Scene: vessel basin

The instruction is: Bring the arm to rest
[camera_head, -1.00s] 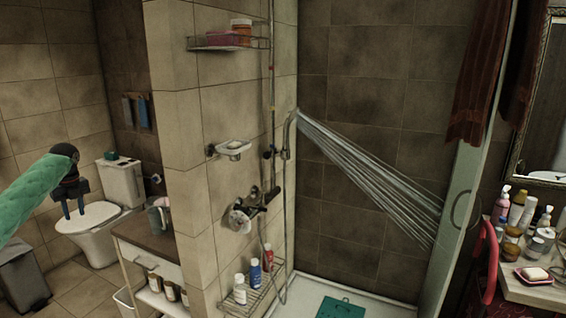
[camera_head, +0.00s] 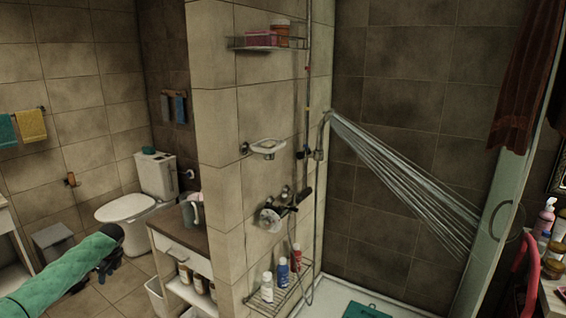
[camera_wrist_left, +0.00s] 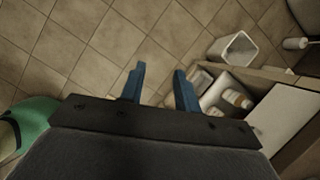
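My left arm, in a green sleeve, comes in from the lower left in the head view. Its gripper (camera_head: 108,268) is over the tiled floor, left of the wooden-topped cabinet (camera_head: 178,240). In the left wrist view the two blue fingers (camera_wrist_left: 158,84) stand apart with nothing between them, so the left gripper is open and empty. Below them are floor tiles (camera_wrist_left: 90,45) and, to the right, the cabinet (camera_wrist_left: 285,125) with bottles on its shelf. My right gripper is not in view.
A toilet (camera_head: 135,205) and a grey bin (camera_head: 52,242) stand behind the left arm. A tiled partition (camera_head: 218,160) separates the cabinet from the shower, where water (camera_head: 400,185) sprays. A white bin (camera_wrist_left: 233,47) stands beside the cabinet. Some floor is clear.

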